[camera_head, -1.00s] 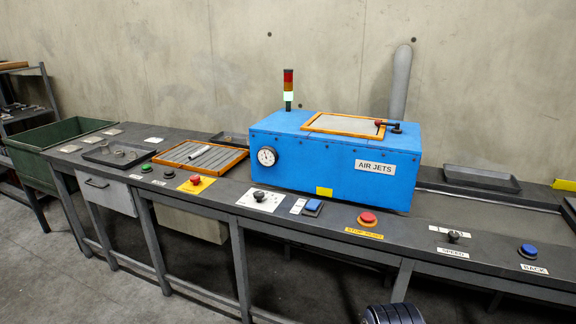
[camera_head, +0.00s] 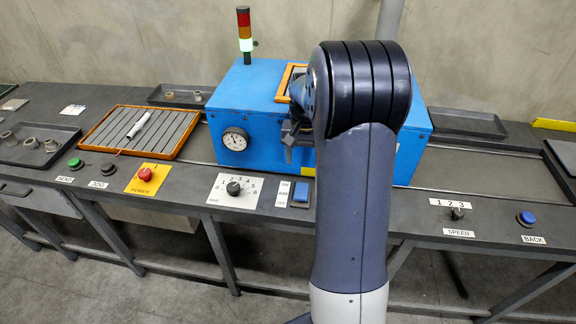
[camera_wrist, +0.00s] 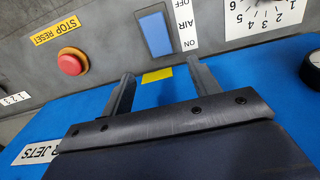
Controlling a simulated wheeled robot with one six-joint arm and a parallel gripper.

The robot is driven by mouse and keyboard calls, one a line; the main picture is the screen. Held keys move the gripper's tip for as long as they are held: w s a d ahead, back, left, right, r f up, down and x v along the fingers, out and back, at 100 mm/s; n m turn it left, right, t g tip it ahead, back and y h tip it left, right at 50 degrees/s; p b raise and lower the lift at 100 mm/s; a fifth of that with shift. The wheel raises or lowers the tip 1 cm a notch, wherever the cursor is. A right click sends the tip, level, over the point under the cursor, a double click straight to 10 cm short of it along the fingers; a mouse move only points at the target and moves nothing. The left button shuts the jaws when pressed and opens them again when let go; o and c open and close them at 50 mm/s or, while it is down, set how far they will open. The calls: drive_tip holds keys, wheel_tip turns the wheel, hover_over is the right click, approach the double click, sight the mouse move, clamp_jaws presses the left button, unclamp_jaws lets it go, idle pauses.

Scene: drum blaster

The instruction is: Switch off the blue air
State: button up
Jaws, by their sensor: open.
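The blue air switch (camera_head: 300,193) is a small blue rocker on the grey console, in front of the blue AIR JETS box (camera_head: 236,105). In the wrist view the switch (camera_wrist: 156,33) sits beyond my fingertips, beside a white label (camera_wrist: 184,24) reading OFF, AIR, ON. I cannot tell which end of the rocker is pressed. My gripper (camera_wrist: 160,76) is open and empty, its two fingers apart on either side of a yellow patch and not touching the switch. In the head view my arm hides most of the gripper.
A red STOP RESET button (camera_wrist: 72,61) is beside the switch in the wrist view. A numbered dial (camera_head: 233,188) and a red POWER button (camera_head: 145,174) are left of it. A SPEED knob (camera_head: 457,213) and blue BACK button (camera_head: 526,218) lie right. A light tower (camera_head: 245,35) rises behind.

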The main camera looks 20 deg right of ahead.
sight(302, 188)
wheel_tip(302, 188, down, 11)
drive_tip(key=shift+s+r, duration=0.1)
drive_tip(key=shift+r, duration=0.1)
drive_tip(key=shift+c, duration=0.5)
